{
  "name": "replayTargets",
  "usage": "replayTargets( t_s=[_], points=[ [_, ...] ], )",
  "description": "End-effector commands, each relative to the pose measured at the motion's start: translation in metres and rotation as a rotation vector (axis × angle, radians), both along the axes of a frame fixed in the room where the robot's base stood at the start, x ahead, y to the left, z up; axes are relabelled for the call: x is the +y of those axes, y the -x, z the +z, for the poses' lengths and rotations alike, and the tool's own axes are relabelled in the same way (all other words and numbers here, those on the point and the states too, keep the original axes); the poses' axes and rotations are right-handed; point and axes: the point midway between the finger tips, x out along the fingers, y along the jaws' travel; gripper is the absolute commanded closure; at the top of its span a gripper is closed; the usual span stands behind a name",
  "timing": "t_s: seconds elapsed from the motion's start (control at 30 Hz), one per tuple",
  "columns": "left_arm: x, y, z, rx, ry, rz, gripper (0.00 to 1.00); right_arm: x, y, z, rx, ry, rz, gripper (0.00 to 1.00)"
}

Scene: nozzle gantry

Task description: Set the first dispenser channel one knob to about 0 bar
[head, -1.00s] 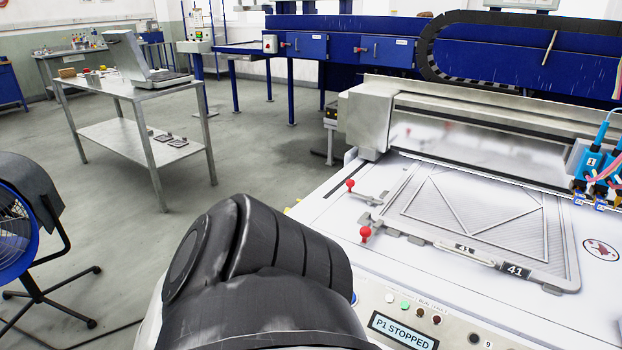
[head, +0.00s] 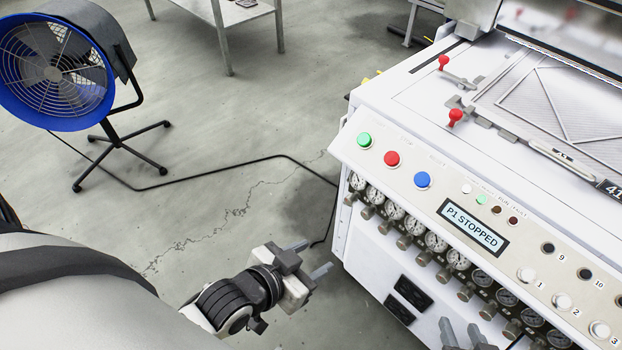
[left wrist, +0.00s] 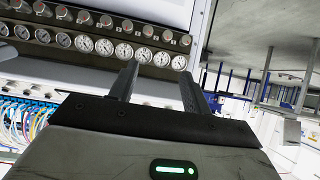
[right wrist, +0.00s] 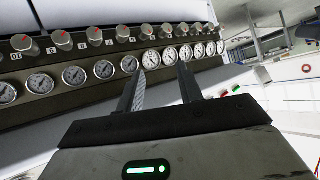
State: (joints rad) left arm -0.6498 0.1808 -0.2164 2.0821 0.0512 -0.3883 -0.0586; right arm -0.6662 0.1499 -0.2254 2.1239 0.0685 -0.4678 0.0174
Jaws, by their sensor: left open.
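A row of round pressure gauges (head: 436,241) with grey knobs (head: 425,257) below them runs along the machine's front. The leftmost knob (head: 349,198) sits at the row's far left end; I cannot read its label or setting. The knobs also show in the left wrist view (left wrist: 127,26), and with red marks in the right wrist view (right wrist: 63,39). My left gripper (head: 311,257) is open and empty, left of the panel and apart from the knobs. My right gripper (head: 461,332) is open and empty in front of the panel, low in the head view.
Green (head: 364,140), red (head: 391,158) and blue (head: 422,180) buttons and a display (head: 472,228) reading "P1 STOPPED" are above the gauges. A blue fan (head: 55,72) stands at left, its cable on the floor. The floor between fan and machine is otherwise clear.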

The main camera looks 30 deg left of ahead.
Motion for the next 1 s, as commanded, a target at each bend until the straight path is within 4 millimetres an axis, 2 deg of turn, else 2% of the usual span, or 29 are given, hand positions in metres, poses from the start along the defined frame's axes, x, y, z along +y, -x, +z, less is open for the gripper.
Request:
replayTargets(
  t_s=[0.03,0.1,0.2,0.4,0.53,0.77,0.87,1.0],
  points=[
    [0.004,-0.009,-0.031,-0.052,-0.037,-0.029,0.52,0.003,-0.003,-0.029,-0.008,-0.010,0.008,0.64],
    [0.012,-0.022,-0.054,-0.143,-0.100,-0.071,0.52,0.008,-0.006,-0.050,-0.021,-0.026,0.018,0.64],
    [0.025,-0.041,-0.085,-0.289,-0.202,-0.131,0.52,0.017,-0.011,-0.079,-0.039,-0.056,0.039,0.64],
    [0.050,-0.071,-0.122,-0.553,-0.397,-0.214,0.52,0.035,-0.017,-0.120,-0.070,-0.105,0.086,0.64],
    [0.060,-0.081,-0.131,-0.665,-0.481,-0.240,0.52,0.042,-0.018,-0.133,-0.080,-0.127,0.105,0.64],
    [0.063,-0.093,-0.129,-0.733,-0.532,-0.252,0.52,0.046,-0.019,-0.134,-0.092,-0.140,0.116,0.64],
    [0.059,-0.105,-0.128,-0.735,-0.531,-0.251,0.52,0.047,-0.019,-0.131,-0.105,-0.146,0.118,0.64],
    [0.049,-0.132,-0.128,-0.734,-0.530,-0.250,0.52,0.048,-0.019,-0.128,-0.137,-0.158,0.123,0.64]
  ],
)
